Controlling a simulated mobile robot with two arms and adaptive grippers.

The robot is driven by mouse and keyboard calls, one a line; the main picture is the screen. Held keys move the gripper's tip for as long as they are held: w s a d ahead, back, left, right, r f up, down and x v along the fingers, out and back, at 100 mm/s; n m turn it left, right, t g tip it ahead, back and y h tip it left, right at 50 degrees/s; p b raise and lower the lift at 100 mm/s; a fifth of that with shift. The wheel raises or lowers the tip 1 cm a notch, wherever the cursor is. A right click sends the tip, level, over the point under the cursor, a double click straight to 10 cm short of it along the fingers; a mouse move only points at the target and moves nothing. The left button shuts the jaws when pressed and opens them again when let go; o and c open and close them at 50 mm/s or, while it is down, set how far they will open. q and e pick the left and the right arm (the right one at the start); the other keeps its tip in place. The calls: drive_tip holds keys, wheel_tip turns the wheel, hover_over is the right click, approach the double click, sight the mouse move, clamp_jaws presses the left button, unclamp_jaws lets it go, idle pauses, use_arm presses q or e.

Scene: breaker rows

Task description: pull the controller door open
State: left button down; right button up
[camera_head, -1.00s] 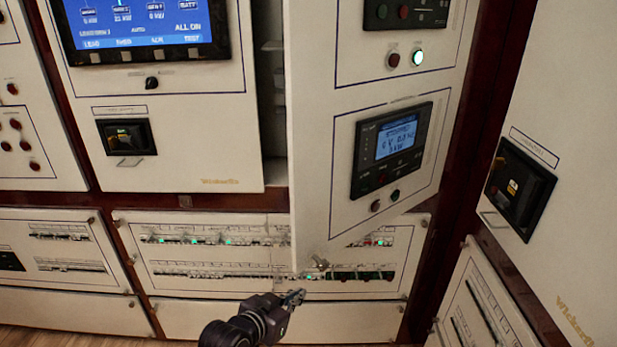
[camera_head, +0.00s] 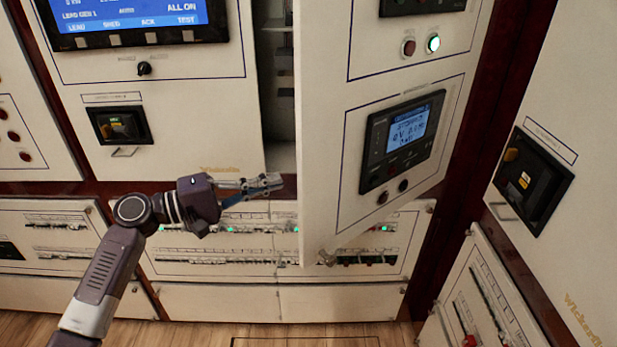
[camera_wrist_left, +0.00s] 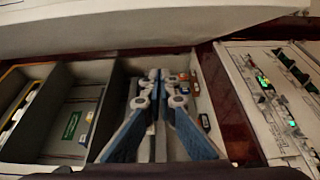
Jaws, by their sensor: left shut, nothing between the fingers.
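The controller door (camera_head: 325,150) is a white panel with a small lit display (camera_head: 405,138) and buttons. In the head view it stands partly open, its left edge swung out from the cabinet and a dark gap beside it. My left gripper (camera_head: 272,183) is shut and empty, with its fingertips just left of the door's lower left edge, in front of the gap. I cannot tell whether it touches the door. In the left wrist view the closed fingers (camera_wrist_left: 157,78) point toward the open cabinet interior (camera_wrist_left: 105,75) with its compartments. My right gripper is out of view.
Below are panels with breaker rows (camera_head: 215,262) and green lights. A large blue screen (camera_head: 130,15) is at the upper left. A cabinet with a black rotary switch (camera_head: 528,180) stands at the right. Wooden floor (camera_head: 200,335) shows along the bottom.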

sight(326, 182)
use_arm(q)
drive_tip(key=d+p, duration=0.3)
drive_tip(key=d, duration=0.2)
drive_tip(key=d+p, duration=0.3)
drive_tip(key=d, duration=0.3)
drive_tip(key=shift+w+d, duration=0.2)
drive_tip(key=shift+d, duration=0.1)
drive_tip(key=shift+s, duration=0.1)
